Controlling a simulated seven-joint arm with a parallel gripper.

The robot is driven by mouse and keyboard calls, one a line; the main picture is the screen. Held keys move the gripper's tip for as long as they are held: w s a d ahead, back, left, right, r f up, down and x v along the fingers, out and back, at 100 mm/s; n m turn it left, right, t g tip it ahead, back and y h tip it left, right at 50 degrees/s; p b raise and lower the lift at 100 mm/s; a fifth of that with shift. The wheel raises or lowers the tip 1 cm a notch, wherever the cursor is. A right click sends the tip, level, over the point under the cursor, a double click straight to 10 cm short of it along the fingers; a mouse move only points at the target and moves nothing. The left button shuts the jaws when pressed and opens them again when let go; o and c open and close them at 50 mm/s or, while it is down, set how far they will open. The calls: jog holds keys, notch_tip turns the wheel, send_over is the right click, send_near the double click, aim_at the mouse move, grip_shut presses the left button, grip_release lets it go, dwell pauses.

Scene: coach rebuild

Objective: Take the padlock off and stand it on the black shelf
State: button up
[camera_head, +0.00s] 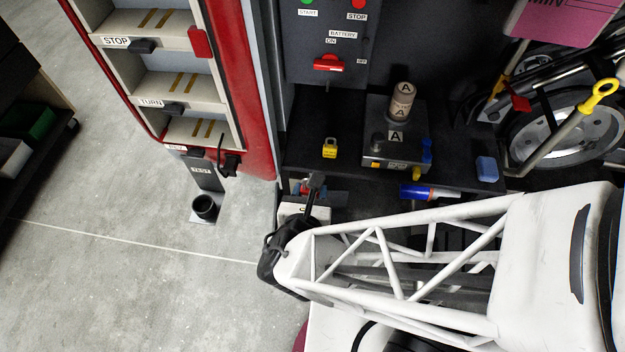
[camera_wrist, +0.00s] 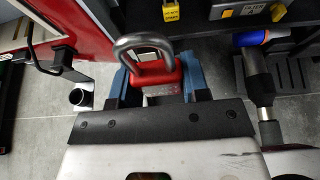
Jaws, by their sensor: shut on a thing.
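A red padlock (camera_wrist: 146,78) with a thick grey shackle is between the two blue fingers of my gripper (camera_wrist: 160,72) in the wrist view. My gripper is shut on its body, and the shackle loop stands clear of the fingers, with nothing seen through it. In the head view my gripper (camera_head: 318,194) is just in front of the shelf edge, partly hidden by my own arm, with a bit of red showing. The black shelf (camera_head: 302,152) lies beyond it, below the switch panel.
On the shelf stand a yellow lock-like piece (camera_head: 330,149) and a grey filter block (camera_head: 383,140) with a canister, with a blue sponge-like piece (camera_head: 486,168) farther right. The shelf's left part looks free.

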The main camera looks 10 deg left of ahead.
jog(key=shift+s, duration=1.95)
jog(key=shift+s, duration=0.1)
jog(key=shift+a, duration=0.1)
jog(key=a+r+x, duration=0.1)
jog(key=a+x, duration=0.2)
jog(key=x, duration=1)
jog(key=w+a+r+x, duration=0.1)
jog(key=a+r+x, duration=0.1)
jog(key=x, duration=1.2)
jog(key=shift+w+a, duration=0.3)
jog(key=shift+a, duration=0.2)
jog(key=shift+f, duration=0.1)
jog(key=shift+f, duration=0.25)
